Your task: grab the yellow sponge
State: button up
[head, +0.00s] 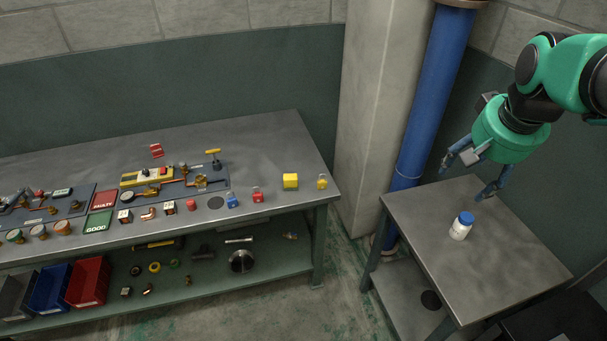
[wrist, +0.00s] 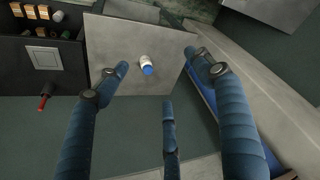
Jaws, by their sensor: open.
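A yellow block that looks like the sponge (head: 290,181) sits near the right end of the long workbench (head: 262,135) in the head view. It does not show in the wrist view. My gripper (head: 464,182) is above the small side table at the right, well to the right of the yellow block, with a gap of floor between the two tables. Its blue fingers are spread and empty, and they also show in the wrist view (wrist: 157,74).
A white bottle with a blue cap (head: 460,226) stands on the side table (head: 505,265) near my fingers. A blue pipe (head: 430,95) and a pale pillar (head: 375,110) rise between the tables.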

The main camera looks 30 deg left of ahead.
jog(key=w+a+f+n+p, duration=0.1)
jog(key=w+a+f+p, duration=0.15)
jog(key=w+a, duration=0.85)
jog(key=n+g+p, duration=0.2)
jog(key=n+p, duration=0.1)
jog(key=p, duration=0.5)
send_over(291, 177)
jog(key=s, duration=0.2)
notch_tip(291, 177, down, 26)
jog(key=r, duration=0.1)
jog(key=shift+d+f, duration=0.25)
jog(key=shift+f, duration=0.05)
jog(key=shift+f, duration=0.15)
jog(key=shift+w+a+f, duration=0.1)
jog(key=shift+w+f, duration=0.1)
jog(key=shift+f, duration=1.15)
jog(key=shift+w+a+f, duration=0.15)
jog(key=shift+w+f, duration=0.1)
jog(key=shift+f, duration=1.1)
jog(key=shift+w+a+f, duration=0.1)
jog(key=shift+w+f, duration=0.1)
jog(key=shift+f, duration=1.15)
jog(key=shift+w+f, duration=0.2)
jog(key=shift+f, duration=1.1)
jog(key=shift+w+f, duration=0.2)
jog(key=shift+f, duration=1.1)
